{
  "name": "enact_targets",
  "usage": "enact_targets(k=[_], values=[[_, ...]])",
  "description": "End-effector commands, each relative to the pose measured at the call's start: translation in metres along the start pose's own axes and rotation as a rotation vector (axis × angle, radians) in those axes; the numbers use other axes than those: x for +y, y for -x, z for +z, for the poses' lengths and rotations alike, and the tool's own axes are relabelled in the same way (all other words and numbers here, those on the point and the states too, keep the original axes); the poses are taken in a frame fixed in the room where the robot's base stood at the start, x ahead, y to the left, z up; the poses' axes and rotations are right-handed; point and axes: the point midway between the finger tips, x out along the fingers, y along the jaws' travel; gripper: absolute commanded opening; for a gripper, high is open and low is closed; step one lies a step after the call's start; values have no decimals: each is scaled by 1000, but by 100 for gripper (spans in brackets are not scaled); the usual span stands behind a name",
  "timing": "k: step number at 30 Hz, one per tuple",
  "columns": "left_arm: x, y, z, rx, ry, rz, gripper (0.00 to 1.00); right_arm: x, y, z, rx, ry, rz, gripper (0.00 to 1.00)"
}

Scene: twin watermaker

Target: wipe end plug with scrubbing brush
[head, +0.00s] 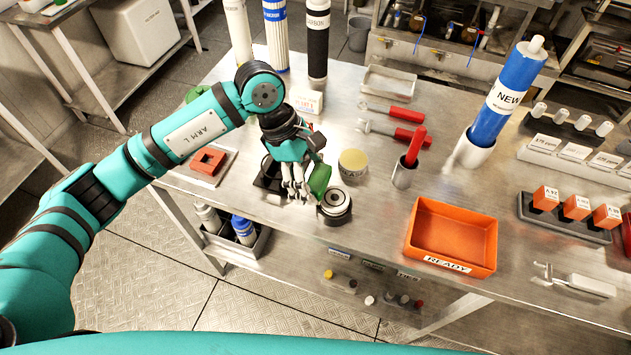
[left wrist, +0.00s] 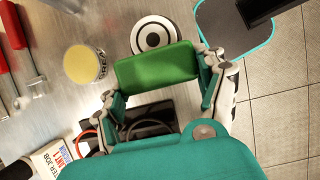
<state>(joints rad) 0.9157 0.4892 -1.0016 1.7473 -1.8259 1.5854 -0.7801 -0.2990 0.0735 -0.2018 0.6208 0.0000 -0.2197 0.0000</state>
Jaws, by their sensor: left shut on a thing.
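The green scrubbing brush (head: 320,179) is held in my left gripper (head: 300,190), which is shut on it above the steel table. In the left wrist view the brush (left wrist: 157,66) spans between the two fingers of the gripper (left wrist: 160,80). The end plug (head: 335,206), a round dark part with a pale ringed top, lies near the table's front edge, just right of the brush. In the left wrist view the brush overlaps one edge of the plug (left wrist: 154,36). I cannot tell whether they touch. My right gripper is not in view.
A yellow-topped round jar (head: 353,163) stands behind the plug. A red-handled tool stands in a metal cup (head: 404,174) to the right. An orange READY bin (head: 452,237) is further right. A black tray (head: 269,175) lies beside the gripper. Red-handled wrenches (head: 392,113) lie behind.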

Motion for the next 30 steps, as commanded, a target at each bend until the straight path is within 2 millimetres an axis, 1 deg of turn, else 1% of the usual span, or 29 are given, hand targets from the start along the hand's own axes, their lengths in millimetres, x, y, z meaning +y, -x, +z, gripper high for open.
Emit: enact_targets(k=[1,5,12,18,22,30], values=[[2,16,6,-1,-4,10,41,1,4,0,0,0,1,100],[3,26,7,-2,-1,9,41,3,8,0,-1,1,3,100],[6,48,11,-2,4,12,41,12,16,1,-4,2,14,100],[7,66,15,-3,8,14,41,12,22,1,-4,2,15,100],[7,72,16,-3,9,13,41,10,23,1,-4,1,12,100],[7,72,16,-3,9,13,41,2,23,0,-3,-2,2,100]])
